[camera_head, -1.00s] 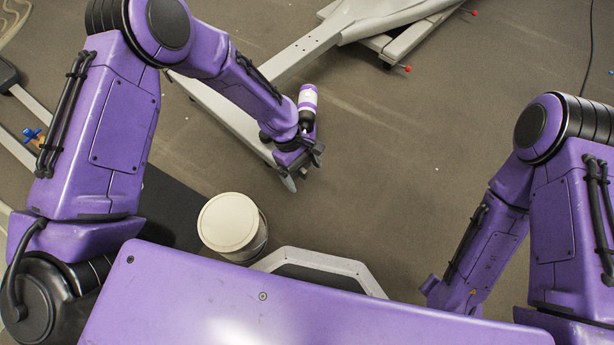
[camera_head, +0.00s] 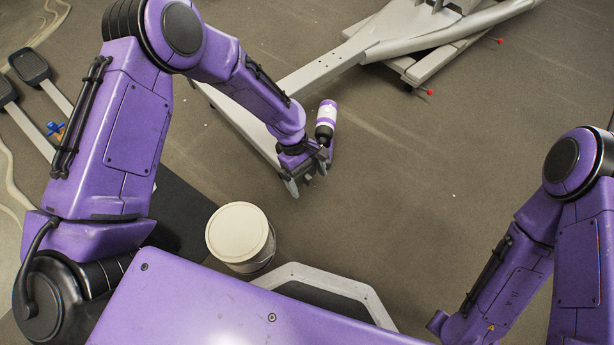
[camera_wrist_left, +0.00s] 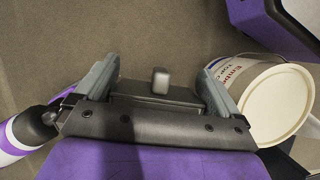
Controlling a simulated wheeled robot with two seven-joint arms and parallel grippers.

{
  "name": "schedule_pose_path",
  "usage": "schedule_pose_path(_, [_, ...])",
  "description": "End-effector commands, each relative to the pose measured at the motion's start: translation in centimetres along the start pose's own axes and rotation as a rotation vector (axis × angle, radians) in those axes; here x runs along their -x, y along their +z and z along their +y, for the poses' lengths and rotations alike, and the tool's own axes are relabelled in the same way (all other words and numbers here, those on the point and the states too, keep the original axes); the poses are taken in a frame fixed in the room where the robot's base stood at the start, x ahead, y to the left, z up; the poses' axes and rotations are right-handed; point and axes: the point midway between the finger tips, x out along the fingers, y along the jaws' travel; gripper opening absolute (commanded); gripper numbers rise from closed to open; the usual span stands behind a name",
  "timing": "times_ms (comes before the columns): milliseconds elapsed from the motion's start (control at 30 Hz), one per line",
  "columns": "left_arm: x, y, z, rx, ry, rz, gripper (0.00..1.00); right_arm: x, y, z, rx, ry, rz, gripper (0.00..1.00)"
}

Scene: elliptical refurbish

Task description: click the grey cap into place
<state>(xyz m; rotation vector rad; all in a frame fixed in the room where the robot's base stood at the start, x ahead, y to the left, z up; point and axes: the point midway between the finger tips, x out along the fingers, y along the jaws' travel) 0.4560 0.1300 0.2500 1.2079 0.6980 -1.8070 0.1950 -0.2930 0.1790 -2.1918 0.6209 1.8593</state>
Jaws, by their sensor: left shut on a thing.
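My left gripper (camera_head: 306,187) is low over the floor beside the grey frame of the elliptical (camera_head: 240,115). In the left wrist view its two grey fingers (camera_wrist_left: 158,88) stand well apart. Between them sits a wide dark grey piece with a small lighter block (camera_wrist_left: 160,80) on it, which looks like the grey cap. In the head view the held piece is too small and dark to make out well. The place where the cap fits cannot be told from these views. My right arm shows at the right of the head view, but its gripper does not.
A white bucket with a cream lid (camera_head: 238,233) stands near my base; it also shows in the left wrist view (camera_wrist_left: 275,105). A purple-and-white bottle-like cylinder (camera_head: 327,115) is close beside the left gripper. Elliptical pedals (camera_head: 30,67) lie at far left. Floor right of the gripper is clear.

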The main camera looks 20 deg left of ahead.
Motion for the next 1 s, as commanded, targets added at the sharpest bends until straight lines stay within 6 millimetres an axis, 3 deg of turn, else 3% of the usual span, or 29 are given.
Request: schedule_pose_path(1000, [0.28,-0.67,-0.02,0.000,-0.001,-0.001,0.67,0.37,-0.08,0.05,0.000,0.000,0.000,0.46])
